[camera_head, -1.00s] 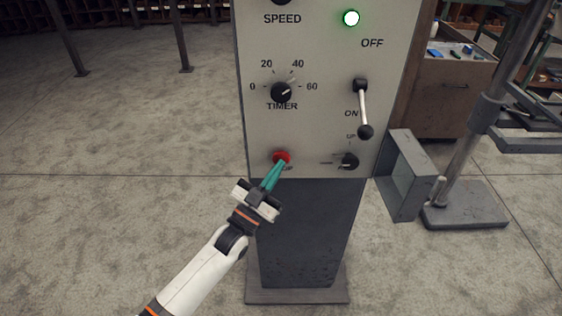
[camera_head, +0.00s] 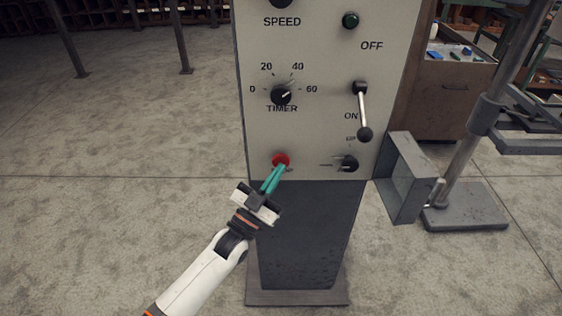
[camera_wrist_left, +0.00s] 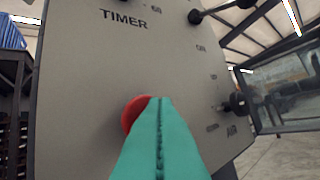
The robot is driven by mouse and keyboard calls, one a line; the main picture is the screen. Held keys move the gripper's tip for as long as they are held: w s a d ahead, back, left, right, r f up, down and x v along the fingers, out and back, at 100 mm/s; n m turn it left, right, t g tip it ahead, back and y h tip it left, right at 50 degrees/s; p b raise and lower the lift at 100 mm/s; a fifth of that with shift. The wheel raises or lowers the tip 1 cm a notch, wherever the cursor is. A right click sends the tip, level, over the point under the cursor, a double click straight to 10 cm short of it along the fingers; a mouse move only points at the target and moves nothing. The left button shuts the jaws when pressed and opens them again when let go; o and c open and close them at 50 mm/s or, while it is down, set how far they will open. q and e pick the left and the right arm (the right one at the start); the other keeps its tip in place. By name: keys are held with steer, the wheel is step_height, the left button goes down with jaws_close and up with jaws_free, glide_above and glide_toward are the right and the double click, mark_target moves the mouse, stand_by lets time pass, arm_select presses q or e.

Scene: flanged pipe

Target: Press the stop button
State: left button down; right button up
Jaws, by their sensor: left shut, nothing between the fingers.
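The red stop button (camera_head: 281,160) sits low on the left of the pale control panel (camera_head: 320,130). In the left wrist view the red button (camera_wrist_left: 133,113) shows partly behind my fingertips. My left gripper (camera_head: 274,178) has teal fingers that are shut together with nothing between them. Its tips are at the lower edge of the button; I cannot tell whether they touch it. The label under the button is hidden by the fingers. The indicator lamp (camera_head: 350,20) at the top of the panel is dark green and unlit. My right gripper is not in view.
The timer knob (camera_head: 281,95), the lever switch (camera_head: 363,110) and a small black knob (camera_head: 348,163) are on the same panel. A grey metal box (camera_head: 407,185) juts out at the right, by a stand with a post (camera_head: 465,150). The floor at left is clear.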

arm_select(q)
steer(key=shift+s, duration=0.55)
steer(key=s+p, duration=0.3)
steer(key=s, duration=0.2)
stand_by(0.5)
